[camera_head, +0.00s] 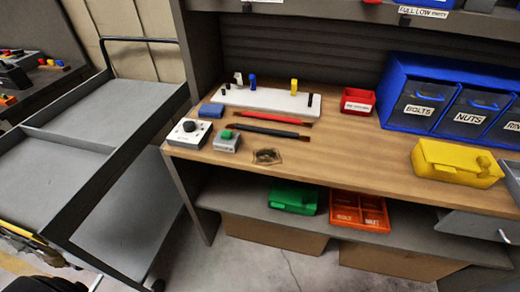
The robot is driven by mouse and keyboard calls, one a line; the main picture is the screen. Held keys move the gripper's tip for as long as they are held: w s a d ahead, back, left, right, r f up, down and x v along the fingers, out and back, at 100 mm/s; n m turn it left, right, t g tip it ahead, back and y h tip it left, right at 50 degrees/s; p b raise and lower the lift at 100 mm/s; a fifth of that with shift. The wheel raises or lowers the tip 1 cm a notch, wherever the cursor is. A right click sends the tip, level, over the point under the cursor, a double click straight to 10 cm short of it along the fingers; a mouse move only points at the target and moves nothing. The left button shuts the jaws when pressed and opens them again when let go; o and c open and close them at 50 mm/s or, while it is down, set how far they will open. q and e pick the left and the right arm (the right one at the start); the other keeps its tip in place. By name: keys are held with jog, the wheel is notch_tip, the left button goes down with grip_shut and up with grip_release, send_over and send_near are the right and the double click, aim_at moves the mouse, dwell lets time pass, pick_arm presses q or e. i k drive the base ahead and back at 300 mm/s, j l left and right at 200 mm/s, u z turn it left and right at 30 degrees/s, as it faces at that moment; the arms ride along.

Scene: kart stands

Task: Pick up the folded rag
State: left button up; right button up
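A small blue block-like piece (211,110) lies flat near the left end of the wooden workbench top (345,158); it may be the folded rag, but its cloth texture cannot be made out. A flat dark patch (267,156) lies near the bench's front edge; I cannot tell whether it is a stain or cloth. Neither of my grippers can be made out in this view. A dark shape (48,285) shows at the bottom left edge, too cut off to identify.
Blue bins (395,75) and a yellow case (455,160) stand right. A grey cart (75,155) stands left.

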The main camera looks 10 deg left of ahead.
aim_at(213, 112)
jog(key=j+z, duration=0.3)
jog(key=k+j+z, duration=0.1)
jog(key=j+z, duration=0.2)
jog(key=j, duration=0.2)
jog(key=k+j+z, duration=0.1)
jog(key=j+z, duration=0.25)
jog(key=k+j+z, duration=0.3)
jog(key=i+j, duration=0.1)
jog(key=j, duration=0.05)
